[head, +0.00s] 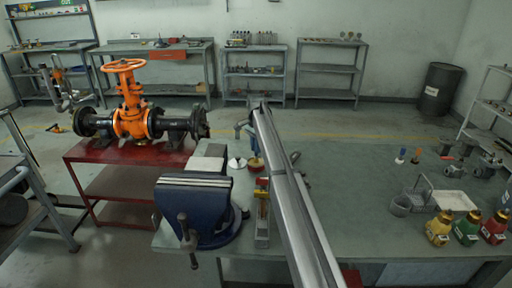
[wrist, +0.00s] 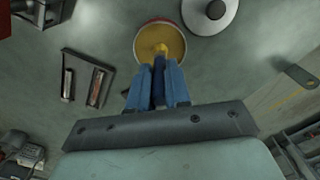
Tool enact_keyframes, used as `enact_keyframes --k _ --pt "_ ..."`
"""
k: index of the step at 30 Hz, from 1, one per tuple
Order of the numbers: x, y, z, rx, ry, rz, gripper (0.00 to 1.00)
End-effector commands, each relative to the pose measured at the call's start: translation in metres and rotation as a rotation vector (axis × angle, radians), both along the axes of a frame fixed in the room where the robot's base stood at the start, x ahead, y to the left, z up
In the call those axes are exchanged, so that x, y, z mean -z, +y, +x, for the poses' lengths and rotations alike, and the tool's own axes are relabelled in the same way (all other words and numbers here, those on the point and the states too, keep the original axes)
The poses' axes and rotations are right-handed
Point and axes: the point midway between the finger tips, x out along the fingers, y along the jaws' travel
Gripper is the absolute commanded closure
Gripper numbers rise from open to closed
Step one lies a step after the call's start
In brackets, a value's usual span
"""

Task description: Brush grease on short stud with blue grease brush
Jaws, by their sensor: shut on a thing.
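My gripper (wrist: 158,95) is shut on the blue grease brush, whose blue handle (wrist: 158,80) shows between the fingers in the wrist view. The brush's yellow tip (wrist: 160,48) is over a round, red-rimmed tin (wrist: 139,42) of yellow-brown grease; I cannot tell how deep it reaches. In the head view the tin (head: 258,168) stands on the bench beside the blue vise, with the brush above it. Two short rods lie in a dark holder (wrist: 84,76) left of the tin in the wrist view; I cannot tell whether either is the short stud.
A pale round disc (head: 237,163) lies beside the tin. The blue vise (head: 195,208) stands at the bench's front left. An orange gate valve (head: 130,115) sits on a red table.

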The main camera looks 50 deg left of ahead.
Motion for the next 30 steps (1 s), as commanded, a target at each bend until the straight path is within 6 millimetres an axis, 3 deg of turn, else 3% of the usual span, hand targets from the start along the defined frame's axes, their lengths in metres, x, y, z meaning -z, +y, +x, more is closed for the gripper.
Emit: enact_keyframes --k 30 --pt "-0.058 0.000 0.000 0.000 0.000 0.000 1.00"
